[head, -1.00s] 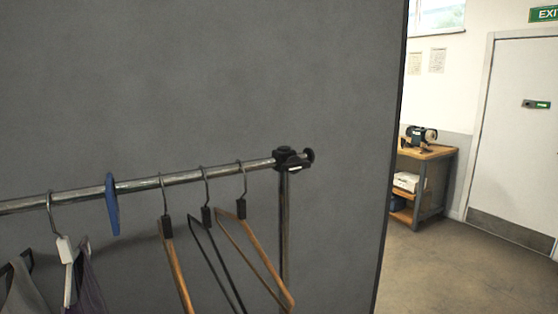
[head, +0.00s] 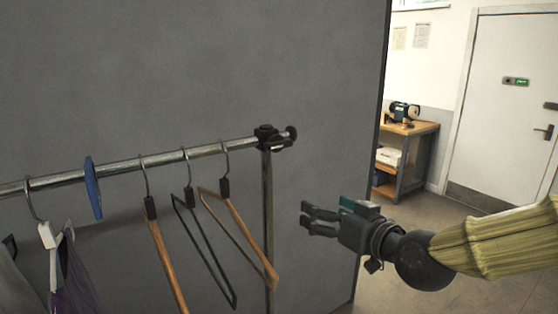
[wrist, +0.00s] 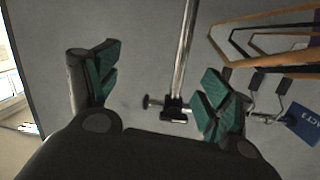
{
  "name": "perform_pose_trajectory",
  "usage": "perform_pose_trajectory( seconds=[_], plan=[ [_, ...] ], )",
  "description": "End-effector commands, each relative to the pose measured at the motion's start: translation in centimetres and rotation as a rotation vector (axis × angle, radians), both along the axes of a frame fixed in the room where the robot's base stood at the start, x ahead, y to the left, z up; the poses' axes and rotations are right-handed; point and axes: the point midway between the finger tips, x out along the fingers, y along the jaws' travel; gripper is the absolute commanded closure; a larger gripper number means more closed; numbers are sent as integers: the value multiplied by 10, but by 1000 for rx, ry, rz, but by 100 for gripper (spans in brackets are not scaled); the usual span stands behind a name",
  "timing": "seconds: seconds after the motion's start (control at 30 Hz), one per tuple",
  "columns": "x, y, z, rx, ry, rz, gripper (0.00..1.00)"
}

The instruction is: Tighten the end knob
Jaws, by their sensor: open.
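The end knob (head: 291,133) is a small black round knob at the right end of the chrome clothes rail (head: 190,153), just beyond a black corner clamp (head: 267,136) on the upright post. My gripper (head: 306,218) is open and empty, with green pads. In the head view it is to the right of the post, below the knob and apart from it.
Wooden and dark hangers (head: 240,240) hang left of the post, with a blue divider (head: 93,188) and garments farther left. A grey panel (head: 200,60) stands behind.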

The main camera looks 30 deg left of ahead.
Motion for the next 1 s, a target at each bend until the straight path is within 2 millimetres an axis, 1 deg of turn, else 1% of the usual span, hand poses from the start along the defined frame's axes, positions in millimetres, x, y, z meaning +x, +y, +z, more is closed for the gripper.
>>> perform_pose_trajectory(
  seconds=[0.03, 0.1, 0.2, 0.3, 0.4, 0.53, 1.0],
  plan=[
    [-6, 7, 34, 25, -55, 19, 20],
    [-15, 15, 70, 49, -118, 44, 20],
    [-26, 23, 103, 71, -176, 68, 20],
    [-32, 26, 120, 82, -208, 79, 20],
    [-32, 31, 126, 85, -217, 82, 20],
    [-27, 43, 126, 85, -214, 82, 20],
    [-1, 105, 125, 85, -211, 81, 20]
  ],
)
